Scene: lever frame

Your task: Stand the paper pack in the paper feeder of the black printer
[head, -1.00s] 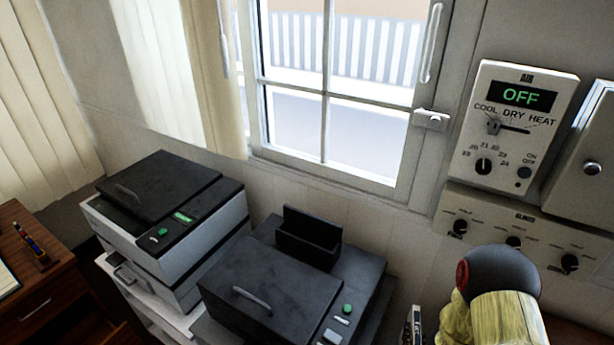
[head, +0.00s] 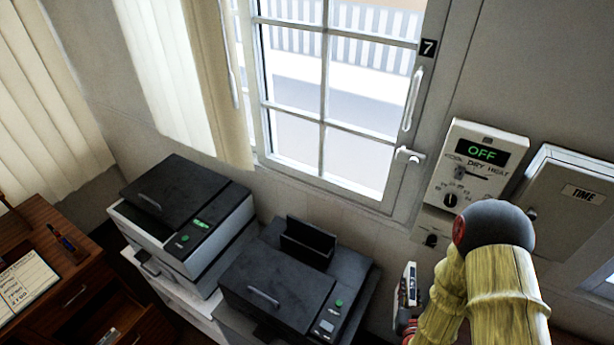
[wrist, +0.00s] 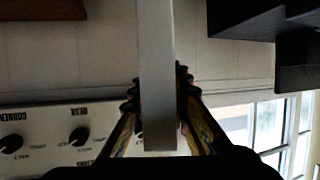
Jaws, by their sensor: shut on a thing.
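The black printer (head: 280,285) stands below the window in the head view. Its paper feeder (head: 308,243) is an upright black slot at the back of its top, and I see nothing in it. The paper pack (head: 411,284) is upright to the right of the printer, apart from it. My gripper (wrist: 157,88) is shut on the pack, which shows in the wrist view as a pale slab (wrist: 157,40) between both fingers. In the head view, my arm hides most of the gripper.
A white printer with a black lid (head: 185,215) stands left of the black one. A wooden desk (head: 85,290) with an open notebook (head: 25,285) is at the far left. Wall panels with knobs (head: 468,165) are at the right. Dark blocky shapes (wrist: 268,18) fill the wrist view's upper right.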

